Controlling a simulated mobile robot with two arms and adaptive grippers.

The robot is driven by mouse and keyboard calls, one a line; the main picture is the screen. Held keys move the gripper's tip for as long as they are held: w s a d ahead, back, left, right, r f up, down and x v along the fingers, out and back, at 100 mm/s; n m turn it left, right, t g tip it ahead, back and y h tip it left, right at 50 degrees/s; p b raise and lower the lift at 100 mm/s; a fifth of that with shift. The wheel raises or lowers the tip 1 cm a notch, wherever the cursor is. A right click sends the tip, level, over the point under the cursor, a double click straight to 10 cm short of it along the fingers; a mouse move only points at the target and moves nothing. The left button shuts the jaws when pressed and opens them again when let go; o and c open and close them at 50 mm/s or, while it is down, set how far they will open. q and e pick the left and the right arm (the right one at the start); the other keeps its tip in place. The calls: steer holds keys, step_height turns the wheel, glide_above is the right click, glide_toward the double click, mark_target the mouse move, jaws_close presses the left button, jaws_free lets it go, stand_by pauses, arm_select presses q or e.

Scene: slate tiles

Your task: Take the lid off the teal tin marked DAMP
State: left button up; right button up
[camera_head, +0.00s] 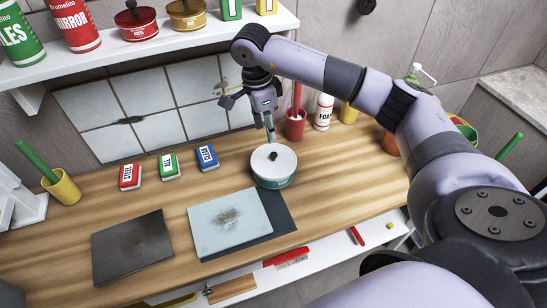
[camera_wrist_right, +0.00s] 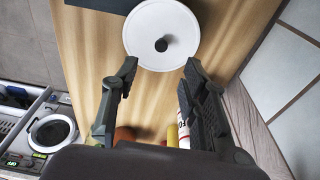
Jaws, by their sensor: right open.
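The teal tin (camera_head: 276,184) stands upright on the wooden bench, right of centre. Its marking is too small to read. A white round lid (camera_head: 262,163) with a black knob (camera_head: 273,156) covers its top. In the right wrist view the lid (camera_wrist_right: 145,30) lies just beyond the fingertips, with the knob (camera_wrist_right: 161,45) lined up roughly midway between them. My right gripper (camera_head: 270,132) points down behind and above the tin, apart from it. It also shows in the right wrist view (camera_wrist_right: 160,72), open and empty. My left gripper is out of sight.
A pale stained tile (camera_head: 230,222) lies on a dark sheet in front of the tin, with a dark slate (camera_head: 131,247) to its left. Red, green and blue blocks line up at left. A red cup (camera_head: 296,127) and white bottle (camera_head: 323,113) stand behind right. A shelf (camera_head: 150,45) hangs above.

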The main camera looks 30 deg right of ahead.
steer(key=p, duration=0.1)
glide_above(273, 154)
steer(key=a, duration=0.1)
step_height(273, 154, down, 5)
steer(key=shift+f, duration=0.1)
steer(key=shift+f+p, duration=0.4)
steer(key=shift+f, duration=0.15)
steer(key=f, duration=0.1)
steer(key=d+f+p, duration=0.1)
steer(key=f, duration=0.1)
steer(key=shift+f, duration=0.7)
steer(key=c, duration=0.9)
